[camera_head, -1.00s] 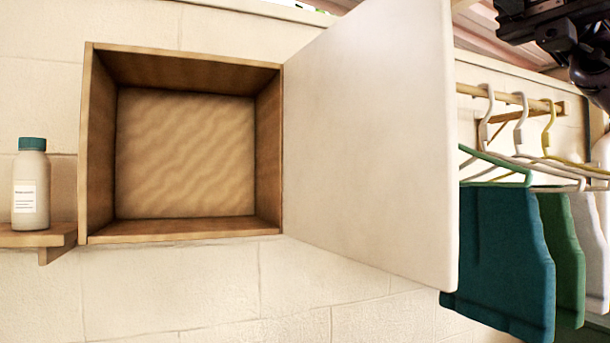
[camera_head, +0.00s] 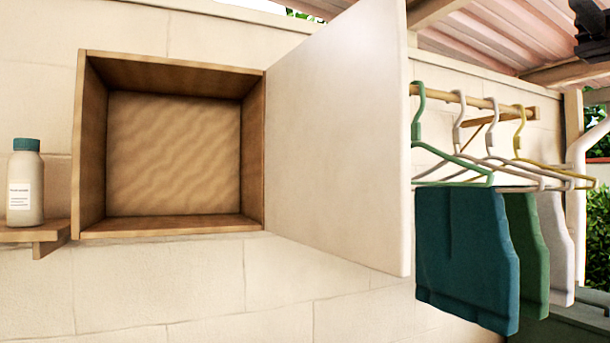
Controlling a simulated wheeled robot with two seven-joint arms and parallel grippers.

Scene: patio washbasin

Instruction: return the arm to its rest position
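My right gripper (camera_head: 592,28) shows only in part as a dark shape at the top right corner, cut off by the picture's edge. Its fingertips cannot be made out, so I cannot tell if it is open or shut. It is well to the right of the cabinet door and above the hanging clothes. My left gripper is not in view. The wall cabinet (camera_head: 90,150) is empty, and its white door (camera_head: 340,150) stands wide open to the right.
A bottle with a teal cap (camera_head: 26,185) stands on a small wooden shelf (camera_head: 45,236) at the left. Teal shorts (camera_head: 465,255) and other clothes hang from a wooden rail (camera_head: 440,95) right of the door. The space before the cabinet opening is clear.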

